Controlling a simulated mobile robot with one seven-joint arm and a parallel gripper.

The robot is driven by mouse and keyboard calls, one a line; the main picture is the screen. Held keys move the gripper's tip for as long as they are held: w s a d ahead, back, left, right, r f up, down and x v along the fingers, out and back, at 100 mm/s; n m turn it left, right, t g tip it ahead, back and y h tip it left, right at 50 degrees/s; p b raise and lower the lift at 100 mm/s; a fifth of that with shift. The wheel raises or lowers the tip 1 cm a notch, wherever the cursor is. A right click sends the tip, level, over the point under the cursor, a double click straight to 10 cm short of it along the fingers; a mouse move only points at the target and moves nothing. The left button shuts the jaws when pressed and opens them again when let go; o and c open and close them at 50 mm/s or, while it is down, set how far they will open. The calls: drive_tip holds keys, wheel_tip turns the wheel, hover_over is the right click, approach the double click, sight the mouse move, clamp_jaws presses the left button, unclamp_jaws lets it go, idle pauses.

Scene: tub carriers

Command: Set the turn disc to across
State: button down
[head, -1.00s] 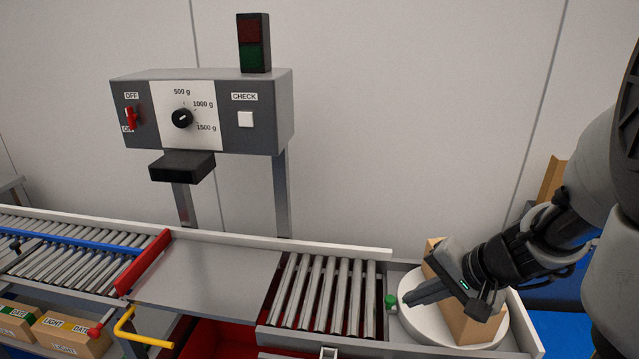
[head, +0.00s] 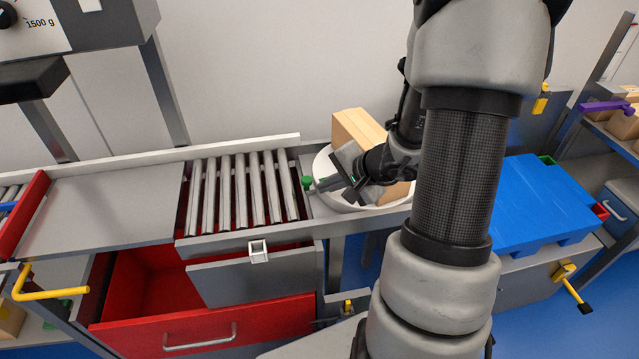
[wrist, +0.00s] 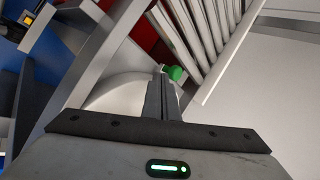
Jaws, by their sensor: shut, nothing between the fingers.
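The turn disc is a white round plate (head: 322,166) at the right end of the roller track, partly hidden by my arm. A tan box (head: 355,128) stands on it, lying slantwise to the track. A green knob (head: 307,183) sits at the disc's left edge, beside the rollers; it also shows in the wrist view (wrist: 173,73). My gripper (head: 318,187) is shut and empty, low over the disc's left part. Its fingertips (wrist: 160,80) are right beside the knob; I cannot tell whether they touch it. The disc's far right side is hidden.
Rollers (head: 245,190) and a flat plate (head: 100,210) run left of the disc, with a raised rail (head: 150,159) behind. A red drawer (head: 215,330) stands open below. A blue platform (head: 535,205) lies to the right.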

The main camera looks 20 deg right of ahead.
sight(310, 178)
drive_tip(key=shift+w+a+f, duration=0.1)
drive_tip(key=shift+w+a, duration=0.2)
drive_tip(key=shift+w, duration=0.25)
drive_tip(key=shift+w+a, duration=0.25)
drive_tip(key=shift+w, duration=0.3)
drive_tip(key=shift+w+f+b, duration=0.3)
drive_tip(key=shift+b, duration=0.7)
drive_tip(key=shift+w+a+m+b, duration=0.15)
drive_tip(key=shift+w+m+b, duration=0.35)
drive_tip(key=shift+b, duration=0.5)
drive_tip(key=shift+w+r, duration=0.25)
drive_tip(key=shift+w, duration=0.15)
drive_tip(key=shift+s, duration=0.1)
